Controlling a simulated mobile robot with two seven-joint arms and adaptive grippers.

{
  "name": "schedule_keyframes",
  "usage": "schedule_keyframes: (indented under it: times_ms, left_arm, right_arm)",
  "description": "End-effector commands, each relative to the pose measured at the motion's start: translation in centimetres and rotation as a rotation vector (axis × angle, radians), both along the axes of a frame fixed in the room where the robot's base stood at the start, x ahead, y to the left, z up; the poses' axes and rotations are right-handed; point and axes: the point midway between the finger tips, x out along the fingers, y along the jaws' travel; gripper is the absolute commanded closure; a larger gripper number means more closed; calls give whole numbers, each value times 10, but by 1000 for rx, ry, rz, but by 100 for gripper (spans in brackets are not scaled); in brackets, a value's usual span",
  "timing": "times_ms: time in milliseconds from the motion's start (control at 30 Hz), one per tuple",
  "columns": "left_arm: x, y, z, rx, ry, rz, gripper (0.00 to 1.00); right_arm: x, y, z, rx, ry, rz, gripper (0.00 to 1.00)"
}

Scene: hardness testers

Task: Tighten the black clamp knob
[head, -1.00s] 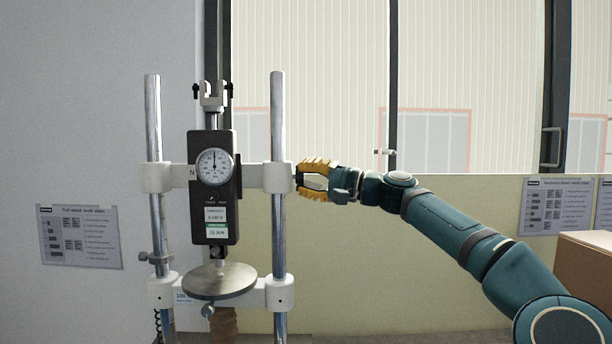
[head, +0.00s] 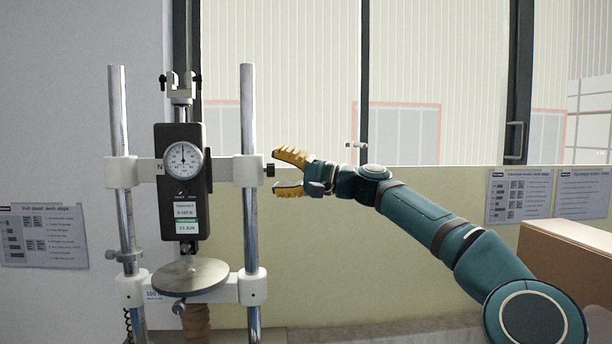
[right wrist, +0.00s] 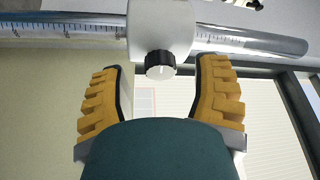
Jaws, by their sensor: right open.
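The black clamp knob (head: 270,170) sticks out of the right side of the upper white clamp block (head: 248,171) on the test stand's right post. My right gripper (head: 279,172) is open, with one yellow finger above the knob's level and one below, just to its right. My left gripper is not in view.
The stand holds a force gauge (head: 183,190) with a round dial, above a round metal plate (head: 191,277). A cardboard box (head: 565,260) is at the right. The space around my right forearm is free.

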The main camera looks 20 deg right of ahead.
Motion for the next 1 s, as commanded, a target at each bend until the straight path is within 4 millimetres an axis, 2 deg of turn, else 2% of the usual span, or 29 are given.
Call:
schedule_keyframes:
  times_ms: [400,600,1000]
  left_arm:
    - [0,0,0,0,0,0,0]
    - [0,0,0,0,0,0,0]
    - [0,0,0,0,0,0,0]
  right_arm:
    - [-43,-56,-8,0,2,-3,38]
    - [-59,-76,-11,0,1,-2,38]
    - [-67,-85,-11,1,-1,2,38]
